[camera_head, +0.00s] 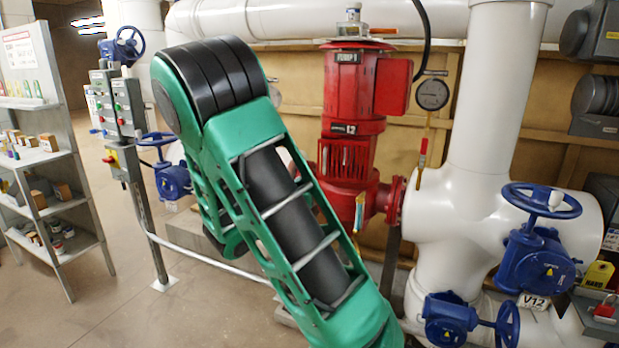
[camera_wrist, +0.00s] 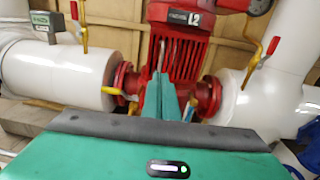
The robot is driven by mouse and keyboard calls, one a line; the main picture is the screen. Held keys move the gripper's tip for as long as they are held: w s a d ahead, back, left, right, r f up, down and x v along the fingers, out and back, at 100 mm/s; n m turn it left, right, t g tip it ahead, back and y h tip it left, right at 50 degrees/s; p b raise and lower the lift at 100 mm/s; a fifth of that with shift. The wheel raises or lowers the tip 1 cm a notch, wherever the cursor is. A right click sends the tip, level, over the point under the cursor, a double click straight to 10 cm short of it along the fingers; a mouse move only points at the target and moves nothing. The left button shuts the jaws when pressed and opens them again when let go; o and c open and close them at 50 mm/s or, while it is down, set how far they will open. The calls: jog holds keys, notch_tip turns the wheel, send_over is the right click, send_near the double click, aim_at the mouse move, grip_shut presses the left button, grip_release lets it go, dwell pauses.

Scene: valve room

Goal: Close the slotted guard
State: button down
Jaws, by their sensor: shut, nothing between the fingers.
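A red pump (camera_head: 350,110) stands upright behind my green arm in the head view. Its middle section (camera_head: 347,155) has vertical slots or ribs; this slotted section (camera_wrist: 180,52) also shows ahead in the wrist view, below a black L2 label. I cannot tell whether this is the slotted guard, or whether a guard stands open. My gripper (camera_wrist: 162,85) is shut and empty in the wrist view, its green fingers together and pointing at the lower pump. They overlap the pump in the picture; no contact can be made out. In the head view my arm hides the gripper.
White pipes (camera_head: 490,120) rise right of the pump, with blue valves (camera_head: 538,262) low at the right. A pressure gauge (camera_head: 432,94) hangs beside the pump. A control post (camera_head: 125,150) and a shelf (camera_head: 50,190) stand left. Floor at lower left is clear.

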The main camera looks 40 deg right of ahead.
aim_at(324, 163)
jog(key=x, duration=1.3)
jog(key=shift+f, duration=0.1)
